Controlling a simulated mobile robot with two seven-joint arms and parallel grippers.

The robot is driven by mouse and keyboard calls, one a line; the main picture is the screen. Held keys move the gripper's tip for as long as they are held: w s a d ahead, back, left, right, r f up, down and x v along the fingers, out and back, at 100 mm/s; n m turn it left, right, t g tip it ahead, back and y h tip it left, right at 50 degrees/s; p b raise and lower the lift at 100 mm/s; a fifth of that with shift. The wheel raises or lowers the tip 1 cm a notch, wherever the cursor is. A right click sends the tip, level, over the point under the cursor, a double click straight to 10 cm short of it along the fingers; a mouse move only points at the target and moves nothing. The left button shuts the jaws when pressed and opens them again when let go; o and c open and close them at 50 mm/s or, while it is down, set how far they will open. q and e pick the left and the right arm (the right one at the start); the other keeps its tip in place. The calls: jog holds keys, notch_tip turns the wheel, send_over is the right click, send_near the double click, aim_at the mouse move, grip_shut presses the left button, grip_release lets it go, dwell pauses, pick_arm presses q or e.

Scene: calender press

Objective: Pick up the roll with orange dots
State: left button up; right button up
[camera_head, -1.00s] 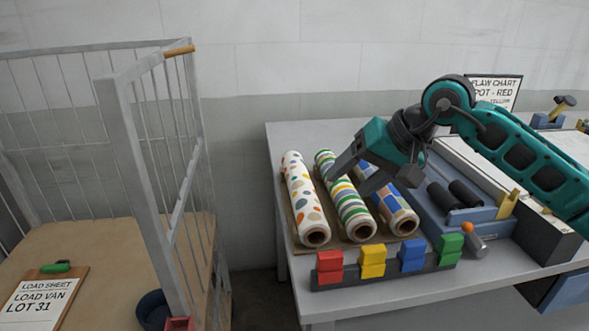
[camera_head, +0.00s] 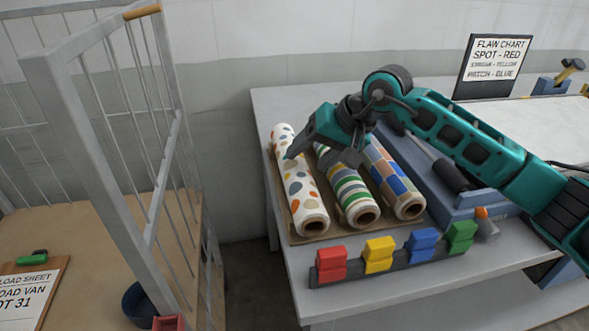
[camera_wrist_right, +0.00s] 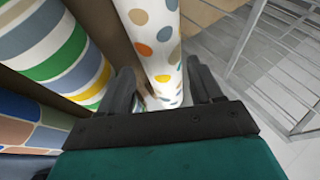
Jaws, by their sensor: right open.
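The roll with orange dots (camera_head: 296,190) is white with orange, grey, yellow and blue dots. It lies leftmost of three rolls on a brown board on the table. My right gripper (camera_head: 317,156) is open, with its fingers over the upper half of this roll. In the right wrist view the dotted roll (camera_wrist_right: 158,48) runs between the two spread fingers (camera_wrist_right: 163,88). I cannot tell whether they touch it. My left gripper is not in view.
A striped roll (camera_head: 353,197) and a patchwork roll (camera_head: 394,183) lie close to the right. A rack of coloured blocks (camera_head: 378,263) stands in front of the rolls. A wire-sided cart (camera_head: 95,150) stands left, across a gap. A blue-grey machine (camera_head: 440,190) sits right.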

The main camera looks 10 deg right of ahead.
aim_at(301, 163)
jog(key=x, duration=0.5)
jog(key=shift+r, duration=0.15)
jog(key=c, duration=1)
